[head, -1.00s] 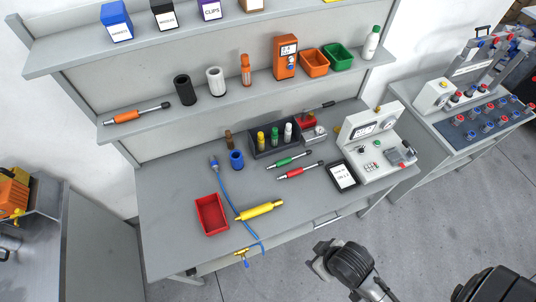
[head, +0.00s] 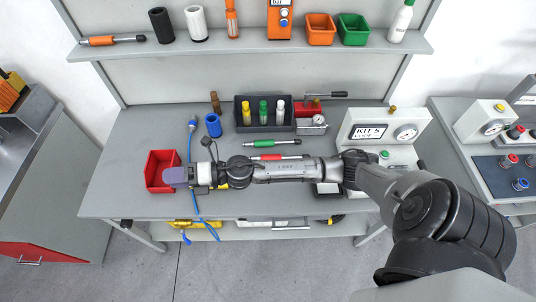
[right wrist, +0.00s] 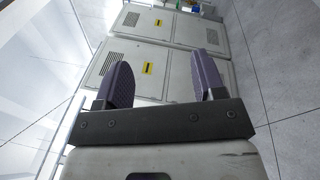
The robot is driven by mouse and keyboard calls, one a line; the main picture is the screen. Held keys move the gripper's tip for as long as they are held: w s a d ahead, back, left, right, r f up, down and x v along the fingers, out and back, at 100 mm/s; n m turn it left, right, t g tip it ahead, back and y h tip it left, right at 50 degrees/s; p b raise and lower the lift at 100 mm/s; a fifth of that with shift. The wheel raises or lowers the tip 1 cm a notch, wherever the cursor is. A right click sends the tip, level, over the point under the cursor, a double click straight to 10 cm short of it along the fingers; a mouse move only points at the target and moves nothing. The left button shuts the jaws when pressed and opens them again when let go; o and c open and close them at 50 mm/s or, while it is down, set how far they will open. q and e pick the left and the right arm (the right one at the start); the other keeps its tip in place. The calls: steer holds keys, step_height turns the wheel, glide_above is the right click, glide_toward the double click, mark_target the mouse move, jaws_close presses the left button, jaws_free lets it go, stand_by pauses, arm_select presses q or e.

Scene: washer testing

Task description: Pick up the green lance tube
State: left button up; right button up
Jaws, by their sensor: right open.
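A green lance tube (head: 272,143) with metal ends lies flat on the bench, in front of a dark holder. A short green bottle-like piece (head: 264,111) also stands upright in that holder. My right gripper (head: 174,177) is to the left of and nearer than the lance tube, in front of the red bin in the picture. In the right wrist view its two purple fingers (right wrist: 161,82) are apart with nothing between them. The lance tube does not show in that view. My left gripper is not in view.
A red tube (head: 274,157) lies just in front of the green one, partly covered by my right arm. The dark holder (head: 284,127), blue cup (head: 213,125), blue hose (head: 191,150) and red bin (head: 160,156) are nearby. A test unit (head: 360,152) stands at the right.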

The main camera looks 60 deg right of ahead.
steer(key=w+d+f+n+g+b, duration=0.2)
steer(key=d+f+n+g+b, duration=0.25)
steer(key=f+n+g, duration=0.35)
steer(key=n+g+h+b, duration=0.5)
steer(key=g+h+b, duration=0.2)
steer(key=h+b, duration=0.55)
glide_above(267, 141)
step_height(267, 141, down, 10)
step_height(267, 141, down, 5)
steer(key=shift+f+b, duration=0.15)
steer(key=shift+b, duration=0.5)
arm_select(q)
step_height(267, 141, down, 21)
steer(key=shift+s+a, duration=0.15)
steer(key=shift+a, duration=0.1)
arm_select(e)
steer(key=shift+f, duration=0.8)
step_height(267, 141, down, 4)
steer(key=shift+f+b, duration=0.25)
steer(key=shift+b, duration=0.65)
steer(key=shift+f, duration=0.25)
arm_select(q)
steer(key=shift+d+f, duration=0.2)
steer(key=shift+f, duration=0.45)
